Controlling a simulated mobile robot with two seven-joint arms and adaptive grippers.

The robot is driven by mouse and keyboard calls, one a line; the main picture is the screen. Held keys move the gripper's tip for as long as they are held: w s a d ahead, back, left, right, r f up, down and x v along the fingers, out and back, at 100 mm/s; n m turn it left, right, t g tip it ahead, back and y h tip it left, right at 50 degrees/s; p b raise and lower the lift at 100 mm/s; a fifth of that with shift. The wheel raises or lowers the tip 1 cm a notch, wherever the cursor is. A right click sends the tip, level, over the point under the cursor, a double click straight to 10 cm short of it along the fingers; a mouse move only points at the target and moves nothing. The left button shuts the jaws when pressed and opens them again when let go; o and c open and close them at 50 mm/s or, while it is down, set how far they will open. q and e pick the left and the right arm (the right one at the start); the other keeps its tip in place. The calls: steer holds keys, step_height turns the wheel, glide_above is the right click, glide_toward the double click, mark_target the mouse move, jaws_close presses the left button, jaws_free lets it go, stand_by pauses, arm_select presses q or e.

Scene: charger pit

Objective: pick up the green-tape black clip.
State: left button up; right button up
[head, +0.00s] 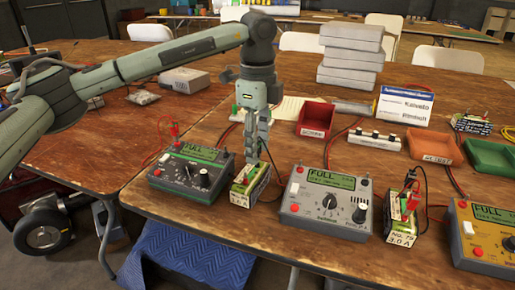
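My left gripper (256,158) points down over a battery pack (248,188) with green and yellow sides, between the green-faced charger (190,171) and a grey charger (325,202). Its fingertips are close together at the top of the pack. I cannot tell whether they hold anything. A thin black lead shows beside the fingers. The green-tape black clip cannot be made out; the fingers may hide it. Another battery pack (403,216), labelled 3.0 A, stands right of the grey charger with dark and red clips at its top. My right gripper is not in view.
Behind are a red bin (315,119), an orange bin (434,146), a green bin (488,156), a white power strip (375,140), a sign (405,105) and stacked grey cases (351,55). Red and black leads cross the table.

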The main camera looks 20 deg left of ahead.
arm_select(q)
steer(key=shift+c, duration=0.5)
jaws_close()
steer(key=shift+r, duration=0.45)
steer(key=r, duration=0.3)
steer(key=shift+s+a+r+b, duration=0.15)
steer(key=shift+a+r+b, duration=0.1)
steer(key=shift+b, duration=0.05)
steer(key=s+a+r, duration=0.6)
steer(key=s+a, duration=0.1)
steer(key=s, duration=0.1)
steer(key=shift+a+r+b, duration=0.3)
steer(key=shift+a, duration=0.1)
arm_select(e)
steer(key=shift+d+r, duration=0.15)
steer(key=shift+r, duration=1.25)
